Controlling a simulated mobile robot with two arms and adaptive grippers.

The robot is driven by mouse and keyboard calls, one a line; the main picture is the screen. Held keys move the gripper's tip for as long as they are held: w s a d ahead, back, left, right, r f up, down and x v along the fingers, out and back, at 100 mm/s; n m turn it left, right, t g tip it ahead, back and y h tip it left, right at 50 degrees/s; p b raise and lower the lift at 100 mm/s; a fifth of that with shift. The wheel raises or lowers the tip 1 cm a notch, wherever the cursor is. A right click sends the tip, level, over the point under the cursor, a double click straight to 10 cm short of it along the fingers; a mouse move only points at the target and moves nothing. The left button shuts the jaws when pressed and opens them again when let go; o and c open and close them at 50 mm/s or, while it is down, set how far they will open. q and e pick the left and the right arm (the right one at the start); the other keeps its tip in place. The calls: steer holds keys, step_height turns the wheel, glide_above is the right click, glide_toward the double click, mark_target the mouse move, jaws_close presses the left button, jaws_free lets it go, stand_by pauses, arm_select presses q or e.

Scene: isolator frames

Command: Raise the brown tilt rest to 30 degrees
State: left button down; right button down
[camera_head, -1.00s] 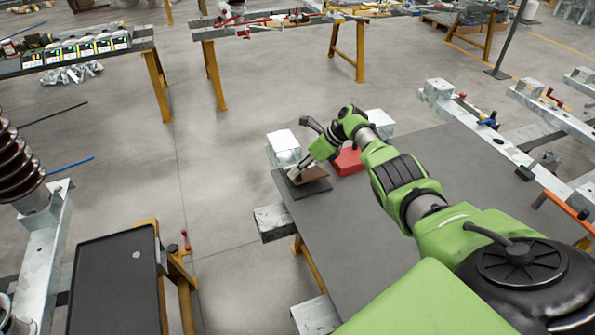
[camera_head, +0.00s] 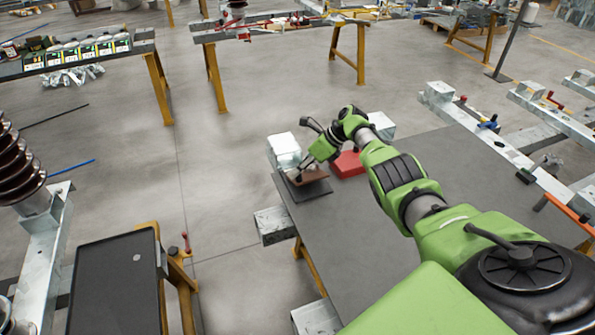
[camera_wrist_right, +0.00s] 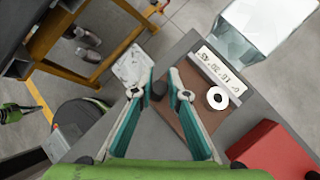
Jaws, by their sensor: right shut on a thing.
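The brown tilt rest (camera_head: 312,177) is a small brown plate above a dark base (camera_head: 305,190) near the far left corner of the grey table. In the right wrist view its brown plate (camera_wrist_right: 190,122) lies beside a white strip with dark markings (camera_wrist_right: 218,70), too blurred to read, and a white ring (camera_wrist_right: 218,98). My right gripper (camera_head: 295,175) is at the rest's left side. In the wrist view its fingers (camera_wrist_right: 158,88) close on a small dark knob (camera_wrist_right: 158,91) at the plate's edge. I cannot read the tilt angle. My left gripper is not in view.
A red block (camera_head: 347,164) stands just right of the rest. Pale metal blocks (camera_head: 284,148) stand behind it. The table's middle (camera_head: 350,235) is largely bare apart from my right arm over it. A dark tray (camera_head: 110,285) stands at lower left.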

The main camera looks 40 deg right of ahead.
steer(key=shift+w+d+r, duration=0.2)
steer(key=shift+w+r, duration=0.15)
steer(key=shift+w, duration=0.15)
steer(key=shift+w+d+r, duration=0.15)
steer(key=shift+w+r, duration=0.2)
steer(key=shift+w, duration=0.1)
stand_by(0.7)
stand_by(1.0)
steer(key=c, duration=2)
jaws_free()
steer(key=shift+f, duration=0.15)
steer(key=shift+w+d+f, duration=0.1)
steer(key=shift+w+f, duration=0.05)
steer(key=shift+f, duration=0.1)
steer(key=shift+s+d+r, duration=0.1)
steer(key=shift+s+r, duration=0.2)
steer(key=shift+r, duration=0.2)
steer(key=v, duration=1.1)
steer(key=shift+w+d+f, duration=0.1)
steer(key=shift+d, duration=0.05)
